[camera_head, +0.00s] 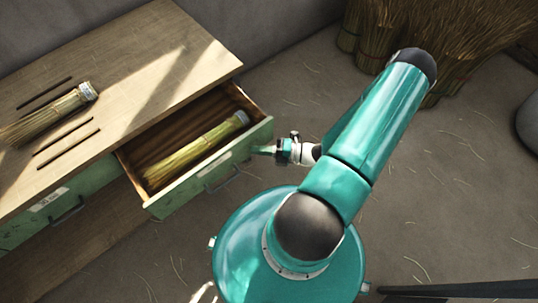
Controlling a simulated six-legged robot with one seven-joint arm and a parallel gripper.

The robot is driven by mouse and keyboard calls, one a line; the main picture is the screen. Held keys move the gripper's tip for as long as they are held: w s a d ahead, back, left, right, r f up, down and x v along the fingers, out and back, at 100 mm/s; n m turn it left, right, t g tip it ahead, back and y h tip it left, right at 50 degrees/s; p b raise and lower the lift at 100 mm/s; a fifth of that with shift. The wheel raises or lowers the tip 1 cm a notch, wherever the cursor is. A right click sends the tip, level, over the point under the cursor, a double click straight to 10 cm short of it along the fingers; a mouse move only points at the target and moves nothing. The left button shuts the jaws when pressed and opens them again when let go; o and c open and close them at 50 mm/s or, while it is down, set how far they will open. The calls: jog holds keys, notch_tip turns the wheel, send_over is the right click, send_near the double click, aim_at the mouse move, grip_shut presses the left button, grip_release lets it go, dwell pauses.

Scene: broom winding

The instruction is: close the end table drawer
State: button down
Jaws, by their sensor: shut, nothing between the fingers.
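The end table (150,50) is at the upper left, with a wooden top and green drawer fronts. Its right drawer (208,168) is pulled out and stands open, with a handle on its front. A bundle of straw with a pale band (195,150) lies inside the drawer. My gripper (262,150) is shut and empty beside the right end of the open drawer's front. Its tips look close to the front panel; I cannot tell if they touch it.
A second drawer (60,207) at the left looks closed. A straw bundle (45,115) and thin dark sticks (66,142) lie on the tabletop. Straw sheaves (440,40) stand at the upper right. A grey rounded object (530,122) is at the right edge. The floor between is mostly clear.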

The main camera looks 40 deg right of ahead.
jog(key=shift+w, duration=0.3)
jog(key=shift+w, duration=0.1)
send_over(218, 114)
jog(key=shift+s+d, duration=0.2)
jog(key=shift+s, duration=0.1)
jog(key=shift+w+r, duration=0.15)
jog(key=shift+w, duration=0.2)
jog(key=shift+a, duration=0.1)
dwell(0.3)
